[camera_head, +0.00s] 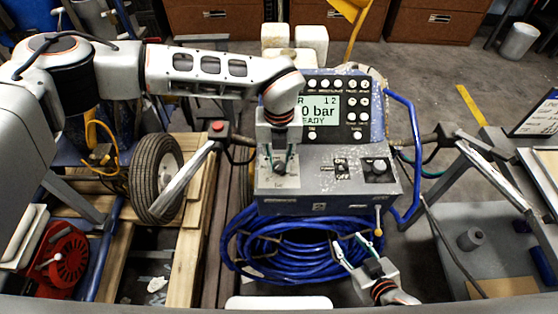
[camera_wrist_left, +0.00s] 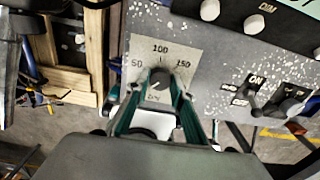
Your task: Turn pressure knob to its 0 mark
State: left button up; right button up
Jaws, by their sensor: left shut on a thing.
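The pressure knob (camera_wrist_left: 160,78) is a small dark grey knob on a pale dial plate (camera_wrist_left: 183,54) with 50, 100 and 150 printed around it. The lower part of the plate, where a 0 mark could be, is mostly hidden by my fingers, and I cannot tell the knob's exact pointing. My left gripper (camera_wrist_left: 158,88) is shut on the knob from above; in the head view it (camera_head: 279,166) stands over the dial on the machine's panel. The display (camera_head: 322,110) reads "0 bar" with its left part covered by my wrist. My right gripper (camera_head: 350,252) is open and empty before the blue hose.
On the panel right of the dial are an ON/OFF switch (camera_head: 341,168) and another knob (camera_head: 379,166). A coiled blue hose (camera_head: 290,250) hangs below the panel. Handlebars with grips (camera_head: 217,130) stick out both sides. A wheel (camera_head: 155,175) and wooden pallet (camera_head: 190,235) stand left.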

aim_at(279, 165)
pick_arm(q)
jog(key=o, duration=1)
jog(key=shift+o, duration=0.5)
jog(key=shift+r, duration=0.2)
notch_tip(279, 165, up, 12)
jog(key=shift+f, duration=0.15)
